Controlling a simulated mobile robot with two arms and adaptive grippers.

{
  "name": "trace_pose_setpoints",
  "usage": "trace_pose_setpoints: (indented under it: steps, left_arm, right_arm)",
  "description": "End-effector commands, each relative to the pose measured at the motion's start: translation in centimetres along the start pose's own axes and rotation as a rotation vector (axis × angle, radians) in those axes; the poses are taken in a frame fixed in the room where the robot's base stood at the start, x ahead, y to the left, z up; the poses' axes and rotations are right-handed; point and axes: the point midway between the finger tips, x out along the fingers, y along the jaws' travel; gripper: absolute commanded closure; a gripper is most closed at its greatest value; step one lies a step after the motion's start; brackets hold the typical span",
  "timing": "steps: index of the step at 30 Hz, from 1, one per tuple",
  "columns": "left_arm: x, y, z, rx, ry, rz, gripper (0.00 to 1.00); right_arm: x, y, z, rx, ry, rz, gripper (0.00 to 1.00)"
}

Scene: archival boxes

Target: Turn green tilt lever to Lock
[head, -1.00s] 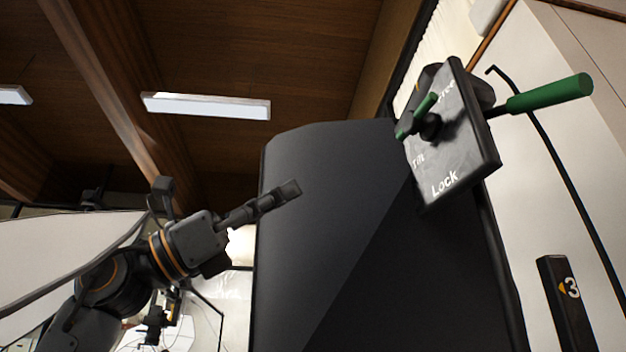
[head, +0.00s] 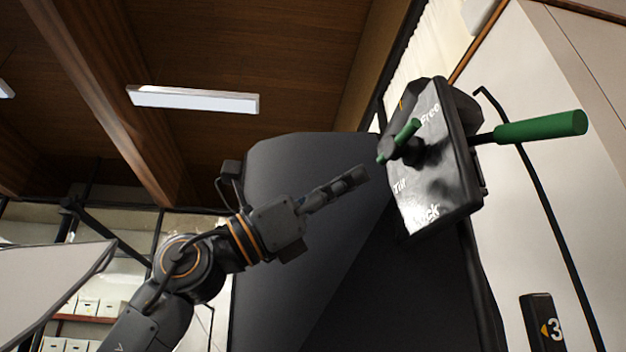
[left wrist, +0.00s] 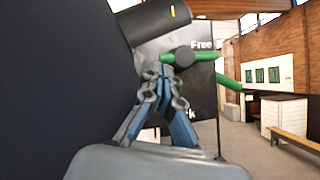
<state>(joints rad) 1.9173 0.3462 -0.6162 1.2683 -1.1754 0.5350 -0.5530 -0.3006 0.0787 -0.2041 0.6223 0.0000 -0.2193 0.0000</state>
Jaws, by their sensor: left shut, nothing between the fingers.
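The green tilt lever (head: 405,133) is a short bar on a dark hub on the black plate (head: 432,170). The plate reads "Free" at its top, "Tilt" at its left and "Lock", partly lost in glare, at its bottom. In the left wrist view the lever (left wrist: 197,57) lies roughly level below "Free", just beyond my fingertips. My left gripper (head: 364,174) is shut and empty, its tips a little left of and below the lever in the head view. The wrist view does not settle whether the left gripper (left wrist: 167,70) touches it. My right gripper is not in view.
A longer green handle (head: 540,127) sticks out right of the plate. A large dark panel (head: 310,230) stands behind my left arm. A black cable (head: 545,215) hangs along the pale wall at right. A block marked 3 (head: 543,322) is at lower right.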

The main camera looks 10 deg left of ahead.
Motion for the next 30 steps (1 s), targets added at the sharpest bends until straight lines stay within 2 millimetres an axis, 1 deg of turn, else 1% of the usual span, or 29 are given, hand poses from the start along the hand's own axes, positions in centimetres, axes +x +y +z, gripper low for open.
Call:
trace_pose_setpoints:
  steps: [1,3,7,17,30]
  left_arm:
    - [1.0,0.1,0.3,-0.001,0.000,0.000,1.00]
    - [1.7,0.1,0.2,0.000,0.000,0.000,1.00]
    - [2.4,0.1,0.1,0.000,0.000,0.001,1.00]
    - [2.5,0.0,-0.1,0.000,0.000,0.001,1.00]
    - [2.6,-0.1,0.3,0.001,0.000,0.001,1.00]
  right_arm:
    - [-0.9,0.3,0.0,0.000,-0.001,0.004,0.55]
    - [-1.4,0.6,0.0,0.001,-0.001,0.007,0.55]
    - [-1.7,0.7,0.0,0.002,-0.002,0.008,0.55]
    - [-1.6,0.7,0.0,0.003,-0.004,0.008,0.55]
    - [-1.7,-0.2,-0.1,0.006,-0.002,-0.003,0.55]
